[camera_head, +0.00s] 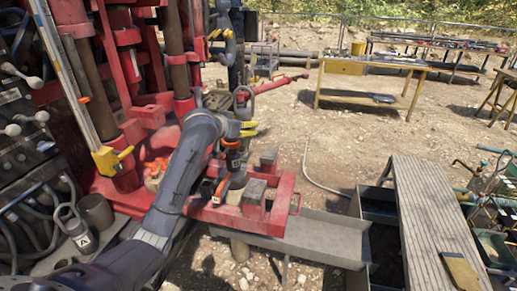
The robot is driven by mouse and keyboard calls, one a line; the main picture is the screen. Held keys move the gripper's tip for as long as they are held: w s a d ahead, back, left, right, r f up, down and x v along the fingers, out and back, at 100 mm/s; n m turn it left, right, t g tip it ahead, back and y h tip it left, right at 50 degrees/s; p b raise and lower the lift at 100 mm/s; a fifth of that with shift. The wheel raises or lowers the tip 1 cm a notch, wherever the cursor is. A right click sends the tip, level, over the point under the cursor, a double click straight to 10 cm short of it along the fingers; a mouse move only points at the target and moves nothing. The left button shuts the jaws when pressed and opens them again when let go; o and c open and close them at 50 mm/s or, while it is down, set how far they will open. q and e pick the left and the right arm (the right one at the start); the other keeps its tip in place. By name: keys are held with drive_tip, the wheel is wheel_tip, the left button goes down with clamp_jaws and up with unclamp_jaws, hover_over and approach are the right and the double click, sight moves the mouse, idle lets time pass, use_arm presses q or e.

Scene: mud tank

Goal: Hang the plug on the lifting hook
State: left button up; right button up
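My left arm comes in from the lower left, over the red rig base. Its gripper (247,129) points right with yellow fingertips close together; I cannot tell whether anything is between them. A dark curved loop (245,93) shows just above it, possibly the hook. A dark cylindrical piece with an orange band (236,162) stands below the gripper; contact is unclear. A grey plug-like piece with a ring on top and a label (75,226) stands at the lower left, apart from the gripper. My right gripper is not recognisable in view.
The red rig mast and base (150,110) crowd the left. A grey metal trough (315,235) and a ribbed walkway (430,215) lie at right. Open dirt ground lies between.

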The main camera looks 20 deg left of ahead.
use_arm(q)
drive_tip(key=w+a+r+n+y, duration=0.1)
drive_tip(key=w+a+r, duration=0.1)
drive_tip(key=a+r, duration=0.95)
drive_tip(key=w+a+f, duration=0.1)
drive_tip(key=w+f, duration=0.1)
drive_tip(key=w, duration=0.4)
drive_tip(key=w+a+f, duration=0.2)
drive_tip(key=w+f, duration=0.1)
drive_tip(key=w, duration=0.3)
idle(2.1)
drive_tip(key=shift+w+f, duration=0.1)
idle(0.4)
idle(0.3)
drive_tip(key=o, duration=1.6)
drive_tip(key=shift+f, duration=0.15)
